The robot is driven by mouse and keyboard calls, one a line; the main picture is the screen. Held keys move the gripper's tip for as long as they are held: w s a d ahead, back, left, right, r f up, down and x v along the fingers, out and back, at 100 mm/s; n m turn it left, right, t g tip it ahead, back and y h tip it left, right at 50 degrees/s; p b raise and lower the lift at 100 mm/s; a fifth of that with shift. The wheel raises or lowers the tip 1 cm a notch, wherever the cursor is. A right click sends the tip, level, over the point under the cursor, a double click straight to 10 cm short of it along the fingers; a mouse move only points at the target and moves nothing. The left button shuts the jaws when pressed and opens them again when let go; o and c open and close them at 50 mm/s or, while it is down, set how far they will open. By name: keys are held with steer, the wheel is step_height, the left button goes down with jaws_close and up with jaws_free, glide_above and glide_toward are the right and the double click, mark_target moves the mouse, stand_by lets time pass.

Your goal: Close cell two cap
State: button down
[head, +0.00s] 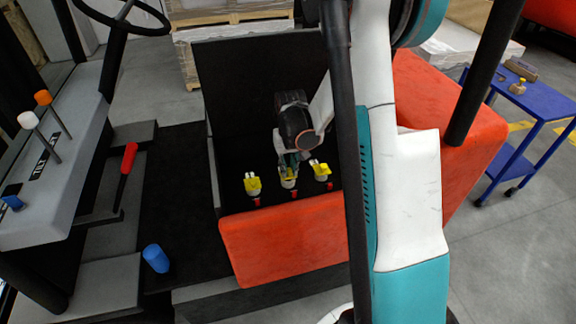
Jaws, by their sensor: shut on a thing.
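Three small cells with yellow caps on whitish necks stand in a row in the open black compartment: the left cap (252,183), the middle cap (289,181) and the right cap (321,168). The left and right caps look tilted up from their necks. My gripper (289,167) reaches down from behind onto the middle cap and is shut on it. The fingers partly cover this cap, so its exact angle is hard to tell. Small red marks sit in front of the cells.
The compartment has an orange front wall (285,247) and a tall black back panel (245,85). To the left are a steering wheel, levers and a blue cylinder (156,258). A blue table (545,103) stands at the right. My arm hides the compartment's right part.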

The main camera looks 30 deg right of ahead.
steer(key=shift+s+a+f+t+h+b, duration=0.1)
steer(key=shift+s+f+t+h+b, duration=0.1)
steer(key=shift+s+f+t+b, duration=0.3)
steer(key=shift+s+a+f+t+h+b, duration=0.1)
steer(key=shift+s+f+t+h+b, duration=0.1)
steer(key=shift+t+b, duration=0.5)
steer(key=shift+s+t, duration=0.1)
steer(key=shift+t, duration=0.3)
steer(key=c, duration=1.5)
jaws_free()
steer(key=shift+o, duration=0.2)
steer(key=v, duration=1.2)
steer(key=shift+a, duration=0.15)
